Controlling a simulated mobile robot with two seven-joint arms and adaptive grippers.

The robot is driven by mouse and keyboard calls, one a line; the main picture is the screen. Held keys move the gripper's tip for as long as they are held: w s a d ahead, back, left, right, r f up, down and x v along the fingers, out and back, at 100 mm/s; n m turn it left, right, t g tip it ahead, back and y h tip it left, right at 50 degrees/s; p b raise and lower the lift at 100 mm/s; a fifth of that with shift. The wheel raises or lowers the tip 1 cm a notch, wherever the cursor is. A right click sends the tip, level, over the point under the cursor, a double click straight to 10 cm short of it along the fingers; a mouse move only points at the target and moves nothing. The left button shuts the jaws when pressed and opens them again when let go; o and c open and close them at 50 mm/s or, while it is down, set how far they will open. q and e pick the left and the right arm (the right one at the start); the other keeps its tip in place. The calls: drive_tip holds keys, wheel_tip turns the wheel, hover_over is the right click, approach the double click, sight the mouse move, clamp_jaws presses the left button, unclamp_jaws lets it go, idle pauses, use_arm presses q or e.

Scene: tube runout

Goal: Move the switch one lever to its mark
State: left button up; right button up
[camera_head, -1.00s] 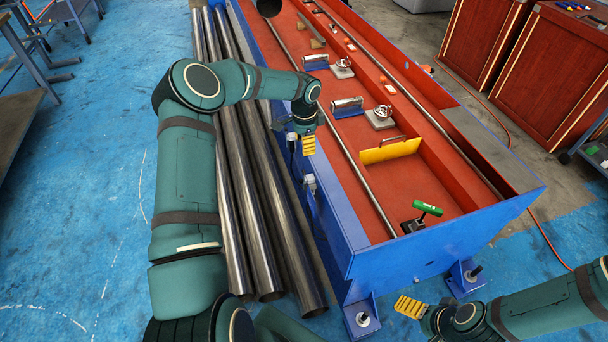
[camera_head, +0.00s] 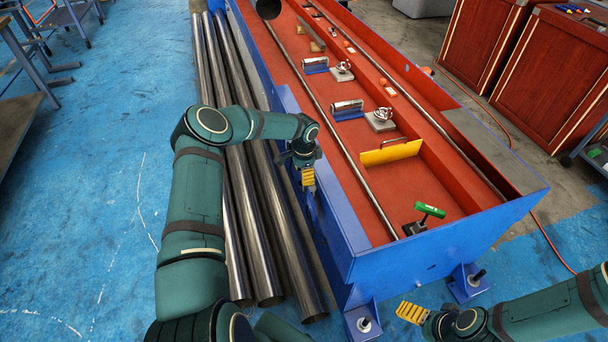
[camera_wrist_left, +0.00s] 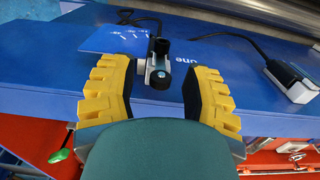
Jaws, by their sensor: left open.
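In the left wrist view, a small switch with a black lever and roller (camera_wrist_left: 159,76) sits on the blue side of the bench, with a cable running from it. A lighter blue plate (camera_wrist_left: 118,39) with white tick marks and partly hidden lettering lies beside it. My left gripper (camera_wrist_left: 158,70) is open, with one yellow finger on each side of the lever and visible gaps between. In the head view, my left gripper (camera_head: 308,178) is at the bench's left side and hides the switch. My right gripper (camera_head: 412,312) is low at the right, away from the bench; its opening is unclear.
A second switch (camera_wrist_left: 294,84) with a cable sits to the right in the wrist view. The red trough (camera_head: 375,190) holds a yellow plate (camera_head: 391,153) and a green-handled clamp (camera_head: 429,211). Long steel tubes (camera_head: 262,220) lie along the bench's left side.

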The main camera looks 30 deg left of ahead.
use_arm(q)
clamp_jaws()
drive_tip(key=g+h+b, duration=0.1)
drive_tip(key=a+g+h+b, duration=0.1)
drive_tip(key=shift+w+f+b, duration=0.15)
drive_tip(key=shift+w+b, duration=0.2)
idle(0.4)
